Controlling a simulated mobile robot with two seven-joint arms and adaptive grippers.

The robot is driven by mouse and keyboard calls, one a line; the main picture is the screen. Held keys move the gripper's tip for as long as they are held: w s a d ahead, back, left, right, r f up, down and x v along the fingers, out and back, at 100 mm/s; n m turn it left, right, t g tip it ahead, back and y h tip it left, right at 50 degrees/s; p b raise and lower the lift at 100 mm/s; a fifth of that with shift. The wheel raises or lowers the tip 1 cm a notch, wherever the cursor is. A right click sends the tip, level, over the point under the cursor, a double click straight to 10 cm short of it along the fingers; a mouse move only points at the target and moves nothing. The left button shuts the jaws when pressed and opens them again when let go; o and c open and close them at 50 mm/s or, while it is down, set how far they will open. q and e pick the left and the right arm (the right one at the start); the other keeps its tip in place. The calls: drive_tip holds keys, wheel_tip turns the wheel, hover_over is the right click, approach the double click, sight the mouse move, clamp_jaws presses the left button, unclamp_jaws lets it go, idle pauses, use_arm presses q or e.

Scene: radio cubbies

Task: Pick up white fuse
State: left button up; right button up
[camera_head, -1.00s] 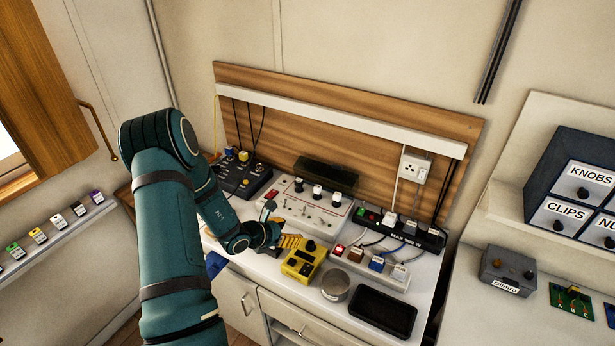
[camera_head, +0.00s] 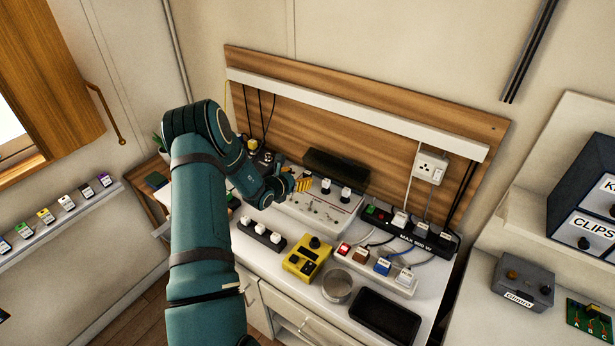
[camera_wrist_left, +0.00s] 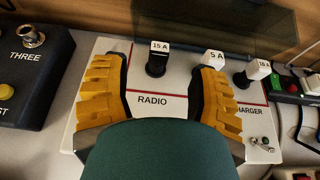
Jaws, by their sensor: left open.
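My left gripper (camera_head: 303,184) is open, with yellow ridged fingers, over the white radio panel (camera_head: 312,212). In the left wrist view its fingers (camera_wrist_left: 160,66) stand apart over the RADIO section. A white-topped fuse marked 15 A (camera_wrist_left: 159,47) on a black body stands between and beyond the fingertips, apparently untouched. A white fuse marked 5 A (camera_wrist_left: 214,59) is partly hidden by the right finger. Another white-topped fuse (camera_wrist_left: 258,69) stands further right. In the head view two white-topped fuses show, one of them here (camera_head: 345,194). My right gripper is not in view.
A black strip with white-topped pieces (camera_head: 262,235) lies at the front left. A yellow box (camera_head: 307,258), a round tin (camera_head: 337,287) and a black tray (camera_head: 384,317) sit along the front. A power strip (camera_head: 410,229) with cables is at right. A dark box (camera_head: 335,168) stands behind the panel.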

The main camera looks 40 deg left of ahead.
sight(307, 173)
use_arm(q)
drive_tip(key=shift+x, duration=2.7)
drive_tip(key=shift+r, duration=0.15)
drive_tip(key=c, duration=1)
